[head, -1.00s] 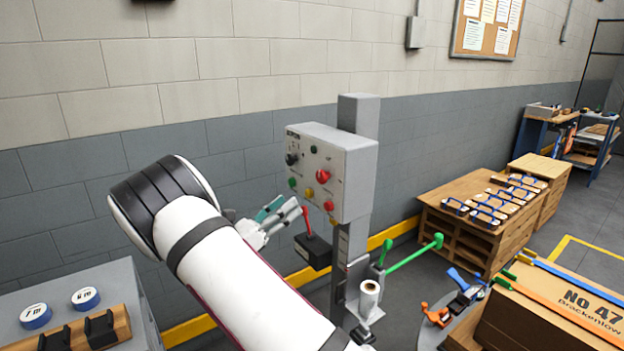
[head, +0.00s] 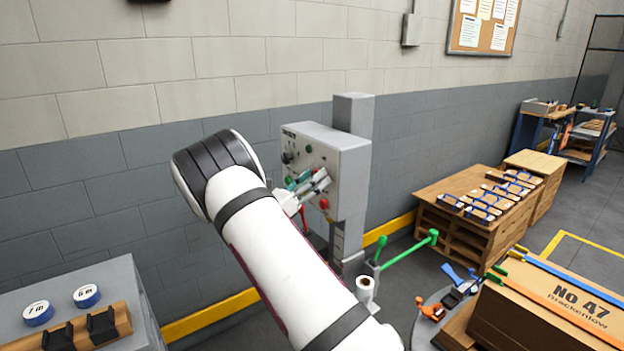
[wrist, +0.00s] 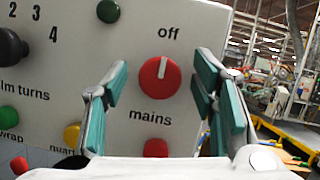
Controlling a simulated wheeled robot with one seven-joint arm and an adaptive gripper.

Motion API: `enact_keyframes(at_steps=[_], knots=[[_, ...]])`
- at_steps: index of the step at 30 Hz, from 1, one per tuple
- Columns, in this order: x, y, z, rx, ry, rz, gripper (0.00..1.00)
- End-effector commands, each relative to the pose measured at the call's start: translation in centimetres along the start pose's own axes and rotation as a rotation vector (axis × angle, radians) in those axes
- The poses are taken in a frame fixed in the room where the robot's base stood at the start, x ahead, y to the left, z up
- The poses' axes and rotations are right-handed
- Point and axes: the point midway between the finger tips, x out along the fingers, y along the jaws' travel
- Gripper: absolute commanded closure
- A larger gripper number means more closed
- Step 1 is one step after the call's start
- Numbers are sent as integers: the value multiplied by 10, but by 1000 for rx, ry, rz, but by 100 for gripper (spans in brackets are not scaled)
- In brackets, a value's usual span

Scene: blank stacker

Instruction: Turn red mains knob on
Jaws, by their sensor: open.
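The red mains knob (wrist: 159,81) is on the face of a light grey control box (head: 348,165). Its white pointer mark points up, toward the printed word "off"; "mains" is printed below it. In the wrist view my gripper (wrist: 163,90) is open, with one teal-padded finger on each side of the knob. The fingers look apart from the knob; how far they are from the panel I cannot tell. In the head view my gripper (head: 308,185) is in front of the box and hides the knob.
A black selector knob (wrist: 10,47), a green button (wrist: 108,11), a yellow button (wrist: 72,134) and a red button (wrist: 156,148) are also on the panel. A pallet with a carton (head: 560,300) is at right.

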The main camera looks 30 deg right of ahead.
Motion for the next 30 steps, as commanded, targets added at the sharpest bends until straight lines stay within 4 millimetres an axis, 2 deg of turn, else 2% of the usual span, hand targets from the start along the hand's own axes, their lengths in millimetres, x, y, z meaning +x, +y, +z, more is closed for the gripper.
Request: enact_keyframes(at_steps=[2, 6, 8, 9, 20, 30], knots=[[0, 0, 0, 0, 0, 0, 47], [0, 0, 0, 0, 0, 0, 79], [0, 0, 0, 0, 0, 0, 93], [0, 0, 0, 0, 0, 0, 96], [-1, 1, -1, 43, 0, -19, 96], [-2, 3, -2, 260, -1, -109, 96]])
